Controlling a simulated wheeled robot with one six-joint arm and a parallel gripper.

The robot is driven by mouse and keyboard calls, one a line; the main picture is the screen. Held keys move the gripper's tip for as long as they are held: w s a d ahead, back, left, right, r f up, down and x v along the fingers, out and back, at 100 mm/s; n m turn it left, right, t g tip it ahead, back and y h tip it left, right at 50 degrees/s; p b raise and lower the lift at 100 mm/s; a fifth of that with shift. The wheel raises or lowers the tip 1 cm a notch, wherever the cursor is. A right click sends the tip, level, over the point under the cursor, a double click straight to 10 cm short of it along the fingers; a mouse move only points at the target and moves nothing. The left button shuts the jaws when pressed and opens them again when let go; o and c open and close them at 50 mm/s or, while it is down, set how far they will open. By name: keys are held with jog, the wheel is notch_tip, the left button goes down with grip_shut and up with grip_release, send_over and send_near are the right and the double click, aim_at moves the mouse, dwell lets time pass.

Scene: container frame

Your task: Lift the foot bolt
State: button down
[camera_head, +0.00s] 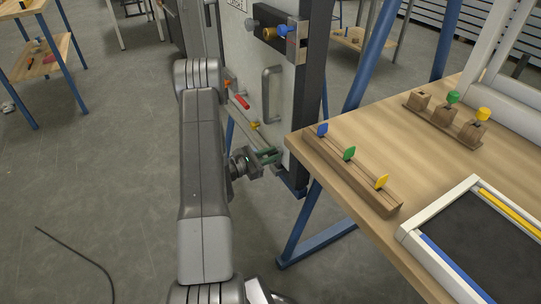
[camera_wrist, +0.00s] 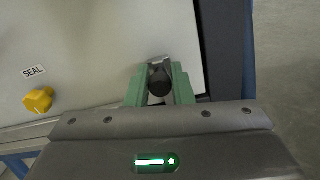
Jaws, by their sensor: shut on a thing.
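The foot bolt (camera_wrist: 160,81) shows in the wrist view as a dark round knob at the lower edge of the pale door panel (camera_wrist: 100,45). The green fingers of my gripper (camera_wrist: 161,86) are on either side of the knob and shut on it. In the head view my gripper (camera_head: 268,156) is at the low right part of the door (camera_head: 246,70), and the bolt is hidden there by the fingers. I cannot tell whether the bolt is raised.
A yellow knob (camera_wrist: 39,100) and a SEAL label (camera_wrist: 33,71) are on the panel. A grey pull handle (camera_head: 271,93) and a red handle (camera_head: 242,102) are above my gripper. A wooden table (camera_head: 350,140) with keyed blocks and a framed tray (camera_head: 408,234) stands close on the right.

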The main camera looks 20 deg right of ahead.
jog(key=shift+r+p, duration=0.3)
jog(key=shift+r, duration=1.1)
jog(key=c, duration=1.3)
grip_release()
jog(key=shift+r, duration=0.1)
jog(key=shift+o, duration=0.2)
jog(key=shift+a, duration=0.2)
jog(key=s+a+p, duration=0.1)
jog(key=a, duration=1.2)
jog(key=shift+a, duration=0.2)
jog(key=shift+d, duration=0.15)
